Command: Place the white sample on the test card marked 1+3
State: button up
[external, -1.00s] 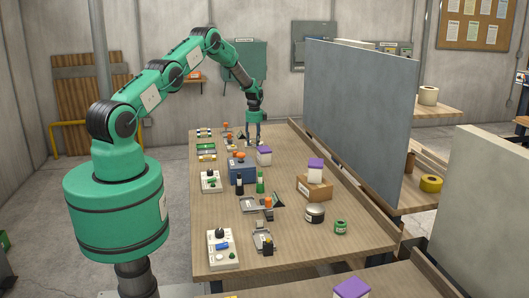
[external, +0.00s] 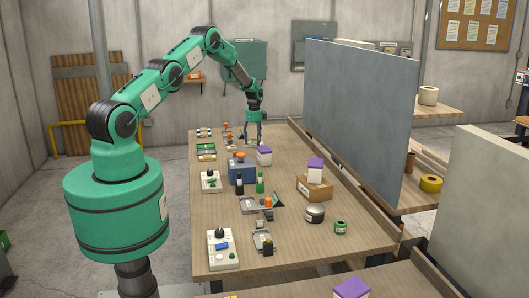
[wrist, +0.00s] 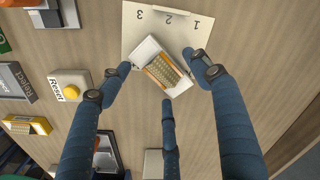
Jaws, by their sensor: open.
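In the wrist view a pale card (wrist: 133,25) carries the marks 1, 2 and 3 along its far part, seen upside down. A white block (wrist: 150,48) with a tan gridded top lies tilted over the card's near edge; I cannot tell whether it is the white sample. My gripper (wrist: 161,74) has three blue fingers spread open around the block, two at its sides and one on the near side. In the external view my gripper (external: 252,142) is low over the far end of the table, and the card and block are too small to make out.
A yellow button (wrist: 70,86) labelled Reset and a grey Reject piece (wrist: 12,82) lie left of the card. A grey panel (external: 358,120) rises along the right.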

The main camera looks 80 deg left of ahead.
aim_at(255, 143)
notch_tip(255, 143, up, 12)
dwell(0.6)
jog(key=shift+f, duration=0.15)
dwell(0.4)
dwell(0.3)
